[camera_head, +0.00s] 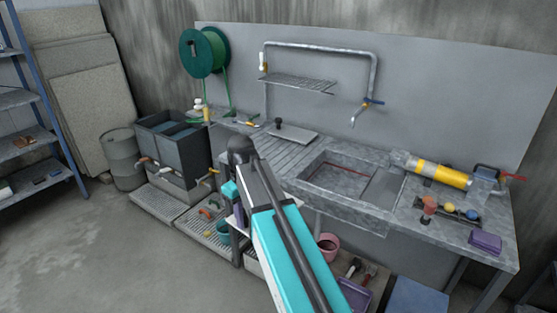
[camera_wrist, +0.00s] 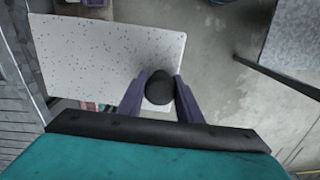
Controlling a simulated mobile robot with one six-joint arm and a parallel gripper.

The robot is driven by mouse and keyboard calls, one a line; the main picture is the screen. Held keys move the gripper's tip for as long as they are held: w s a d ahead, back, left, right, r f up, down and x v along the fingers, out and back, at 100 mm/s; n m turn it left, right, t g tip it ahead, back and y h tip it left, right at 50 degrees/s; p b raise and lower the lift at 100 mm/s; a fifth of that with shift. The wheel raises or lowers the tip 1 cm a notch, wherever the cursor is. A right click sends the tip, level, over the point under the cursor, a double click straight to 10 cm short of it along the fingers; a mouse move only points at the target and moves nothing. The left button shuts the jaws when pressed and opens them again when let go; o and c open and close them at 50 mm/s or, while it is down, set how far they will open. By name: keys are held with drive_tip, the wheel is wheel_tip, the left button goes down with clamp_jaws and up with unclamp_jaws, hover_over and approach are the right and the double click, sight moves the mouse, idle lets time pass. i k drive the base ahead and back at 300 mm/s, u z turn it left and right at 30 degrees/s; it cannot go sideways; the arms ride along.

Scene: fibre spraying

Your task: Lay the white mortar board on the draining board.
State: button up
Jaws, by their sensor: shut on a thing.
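The white mortar board is a pale speckled slab (camera_wrist: 100,55) with a round black grip (camera_wrist: 160,88) near one edge. My gripper (camera_wrist: 160,95), with purple fingers, is shut on that black grip in the wrist view. In the head view my gripper (camera_head: 238,212) is mostly hidden behind my arm, and only a white edge of the board (camera_head: 237,224) shows, in front of the counter. The draining board (camera_head: 262,148) is the ribbed grey surface left of the sink; its ribs also show at the left of the wrist view (camera_wrist: 18,132).
A grey board with a black knob (camera_head: 296,137) lies at the back of the counter. The sink (camera_head: 340,180) is right of the ribs. A dark tank (camera_head: 172,140) stands to the left. Trays and a pink bucket (camera_head: 328,246) are below. The ribbed middle looks clear.

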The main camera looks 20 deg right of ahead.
sight(269, 154)
drive_tip(key=z, duration=0.1)
drive_tip(key=k, duration=0.1)
drive_tip(key=u, duration=0.8)
drive_tip(key=i, duration=1)
drive_tip(key=u, duration=0.5)
drive_tip(key=i, duration=1.25)
drive_tip(key=z, duration=0.85)
drive_tip(key=i, duration=0.55)
drive_tip(key=z, duration=0.3)
